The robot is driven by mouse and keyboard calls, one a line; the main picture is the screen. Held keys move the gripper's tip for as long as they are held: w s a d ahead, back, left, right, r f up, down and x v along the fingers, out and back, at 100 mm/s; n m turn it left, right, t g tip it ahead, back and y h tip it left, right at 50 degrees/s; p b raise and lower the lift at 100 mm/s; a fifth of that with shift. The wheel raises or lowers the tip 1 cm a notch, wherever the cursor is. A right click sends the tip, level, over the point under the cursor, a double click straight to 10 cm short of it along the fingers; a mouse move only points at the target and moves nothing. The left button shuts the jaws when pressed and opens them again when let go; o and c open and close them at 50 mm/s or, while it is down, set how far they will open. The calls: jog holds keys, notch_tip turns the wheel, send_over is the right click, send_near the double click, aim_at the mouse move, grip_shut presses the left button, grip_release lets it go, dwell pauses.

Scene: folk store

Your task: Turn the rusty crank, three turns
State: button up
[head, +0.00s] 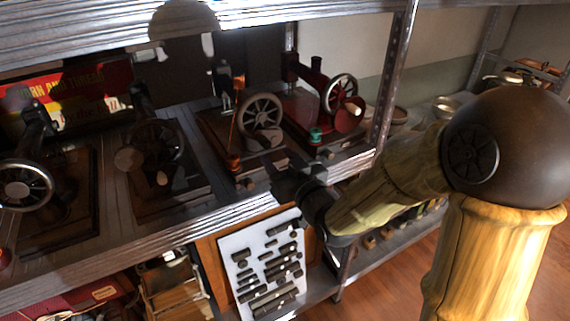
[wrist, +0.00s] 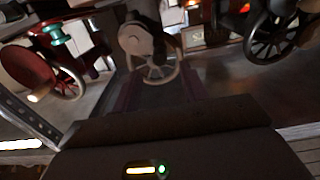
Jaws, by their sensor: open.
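Several old sewing machines with spoked handwheels stand on a shelf. The one nearest my gripper has a grey spoked wheel (head: 260,114), rusty orange parts and a pale rounded piece (head: 264,138) at its lower rim. In the wrist view this wheel (wrist: 164,72) and the rounded piece (wrist: 136,40) lie just ahead of my fingers. I cannot tell for sure which part is the rusty crank. My gripper (head: 284,166) is open, in front of and slightly below that wheel; it also shows in the wrist view (wrist: 158,92). Nothing is seen between its fingers, and contact is unclear.
A red machine (head: 318,100) with a pale knob stands close on the right, beside a metal shelf post (head: 392,75). Dark machines (head: 155,150) stand to the left. An upper shelf board (head: 270,14) hangs above. A white board of dark parts (head: 266,262) is below.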

aim_at(268, 146)
jog(key=p+x, duration=0.1)
jog(key=x, duration=0.5)
jog(key=shift+w+a+p, duration=0.2)
jog(key=shift+p, duration=0.15)
jog(key=shift+w+f, duration=0.1)
jog(key=shift+a+b, duration=0.1)
jog(key=shift+b, duration=0.3)
jog(key=c, duration=0.8)
